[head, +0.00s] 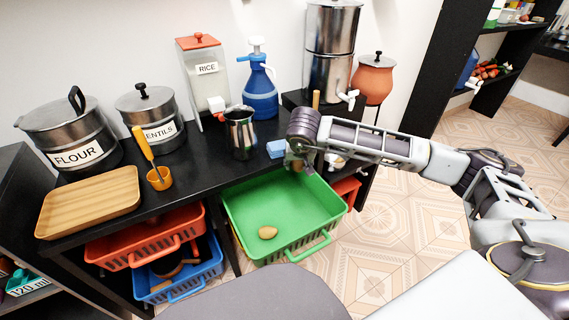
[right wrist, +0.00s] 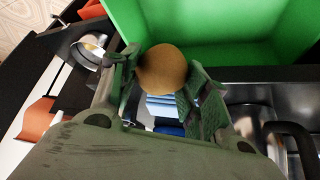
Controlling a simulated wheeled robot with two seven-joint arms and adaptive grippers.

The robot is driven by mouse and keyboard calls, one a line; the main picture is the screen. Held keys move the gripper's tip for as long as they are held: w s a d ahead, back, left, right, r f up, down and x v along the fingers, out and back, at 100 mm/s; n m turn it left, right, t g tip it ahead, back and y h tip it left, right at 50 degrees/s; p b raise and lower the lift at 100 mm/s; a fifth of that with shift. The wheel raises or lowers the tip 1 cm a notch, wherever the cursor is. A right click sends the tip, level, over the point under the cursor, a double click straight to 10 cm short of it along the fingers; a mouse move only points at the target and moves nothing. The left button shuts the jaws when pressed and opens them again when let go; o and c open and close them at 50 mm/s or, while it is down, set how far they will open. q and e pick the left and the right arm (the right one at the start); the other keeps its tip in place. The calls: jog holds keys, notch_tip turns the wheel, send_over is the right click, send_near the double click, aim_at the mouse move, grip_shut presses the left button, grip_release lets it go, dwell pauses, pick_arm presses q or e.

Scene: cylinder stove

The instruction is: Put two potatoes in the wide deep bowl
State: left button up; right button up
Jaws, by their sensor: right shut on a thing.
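One brown potato (head: 267,232) lies in the green crate (head: 240,205), near its front. My right gripper (head: 298,165) is above the crate's back right part, beside the black counter. In the right wrist view, my right gripper (right wrist: 165,90) is shut on a second round brown potato (right wrist: 161,68), with a finger on each side. The green crate's wall (right wrist: 230,30) shows behind it. In the head view the arm and gripper largely hide the held potato. I cannot make out a wide deep bowl in either view. My left gripper is not in view.
The black counter (head: 205,170) holds a steel jug (head: 240,135), a blue sponge (head: 276,149), a blue spray bottle (head: 259,88), a rice dispenser (head: 203,75), pots and a wooden tray (head: 88,202). Red (head: 140,240) and blue (head: 180,278) baskets sit below. Floor at right is clear.

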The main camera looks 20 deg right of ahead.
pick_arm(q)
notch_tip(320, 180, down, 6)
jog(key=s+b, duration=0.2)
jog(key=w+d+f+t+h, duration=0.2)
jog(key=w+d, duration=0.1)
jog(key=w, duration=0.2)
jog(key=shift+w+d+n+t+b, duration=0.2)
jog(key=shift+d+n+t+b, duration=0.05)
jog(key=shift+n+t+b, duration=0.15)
pick_arm(e)
jog(key=w+d+f, duration=0.2)
jog(key=d, duration=0.8)
jog(key=w+d+f, duration=0.2)
jog(key=d, duration=0.9)
jog(key=shift+w+d+f+m, duration=0.2)
jog(key=shift+d+f+m, duration=0.1)
jog(key=shift+m, duration=0.1)
